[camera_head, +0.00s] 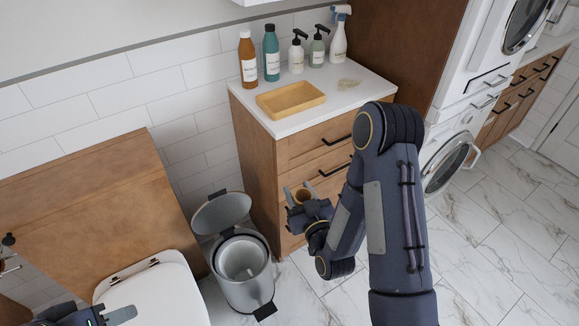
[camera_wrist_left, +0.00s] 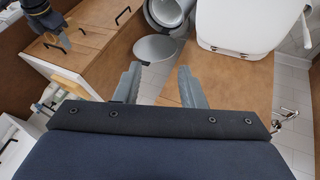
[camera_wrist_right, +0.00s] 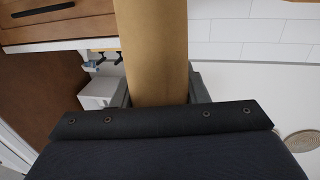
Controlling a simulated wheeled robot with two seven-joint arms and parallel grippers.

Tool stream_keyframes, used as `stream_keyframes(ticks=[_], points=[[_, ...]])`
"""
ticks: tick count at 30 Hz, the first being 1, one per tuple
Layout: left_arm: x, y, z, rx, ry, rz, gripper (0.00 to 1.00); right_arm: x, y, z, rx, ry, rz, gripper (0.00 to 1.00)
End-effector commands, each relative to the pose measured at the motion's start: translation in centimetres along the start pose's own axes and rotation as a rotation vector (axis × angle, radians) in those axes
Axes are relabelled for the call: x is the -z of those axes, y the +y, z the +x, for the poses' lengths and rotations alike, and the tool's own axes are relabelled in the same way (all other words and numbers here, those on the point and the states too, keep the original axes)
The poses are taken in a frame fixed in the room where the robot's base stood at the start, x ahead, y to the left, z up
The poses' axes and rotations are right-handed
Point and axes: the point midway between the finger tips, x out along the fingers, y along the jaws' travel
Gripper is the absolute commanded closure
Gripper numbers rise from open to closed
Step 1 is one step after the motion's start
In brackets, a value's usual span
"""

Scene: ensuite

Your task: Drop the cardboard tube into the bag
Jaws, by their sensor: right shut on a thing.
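The brown cardboard tube (camera_head: 303,195) is in my right gripper (camera_head: 298,199), which is shut on it in front of the wooden cabinet. The tube shows end-on in the head view and fills the middle of the right wrist view (camera_wrist_right: 150,50). A metal pedal bin (camera_head: 246,285) stands on the floor, left of and below the tube, with its lid up. A pale bag (camera_head: 240,256) seems to line its inside; the bottom is unclear. My left gripper (camera_head: 122,316) is at the lower left, over the toilet; its fingers (camera_wrist_left: 160,85) are apart and empty.
The toilet (camera_head: 155,295) stands left of the bin, with a wooden panel (camera_head: 80,210) behind it. The cabinet top (camera_head: 345,100) holds several bottles and a yellow tray (camera_head: 290,99). Marble floor (camera_head: 500,230) is clear to the right.

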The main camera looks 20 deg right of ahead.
Motion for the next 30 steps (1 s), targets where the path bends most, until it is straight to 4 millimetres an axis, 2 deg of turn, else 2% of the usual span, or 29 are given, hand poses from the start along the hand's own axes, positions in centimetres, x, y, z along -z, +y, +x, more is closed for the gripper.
stream_keyframes(ticks=[9,15,17,20,23,26,30], points=[[0.0,0.0,0.0,0.0,0.0,0.0,0.64,2.9,-7.7,0.5,0.352,0.004,-0.001,0.81],[0.0,0.0,0.0,0.0,0.0,0.0,0.64,4.1,-11.7,0.8,0.533,0.001,-0.002,0.81],[0.0,0.0,0.0,0.0,0.0,0.0,0.64,4.3,-12.4,0.8,0.567,0.0,0.0,0.81],[0.1,0.0,0.0,0.0,-0.002,0.003,0.73,4.6,-13.2,0.8,0.601,-0.001,-0.001,0.81],[0.8,0.2,-0.1,0.0,-0.019,0.027,0.73,4.6,-13.4,0.8,0.614,-0.003,-0.001,0.81],[2.4,0.8,-0.4,0.003,-0.059,0.087,0.73,4.6,-13.5,0.8,0.615,-0.003,0.0,0.81],[6.2,2.5,-0.3,0.015,-0.144,0.226,0.73,4.6,-13.4,0.8,0.614,-0.003,0.0,0.81]])
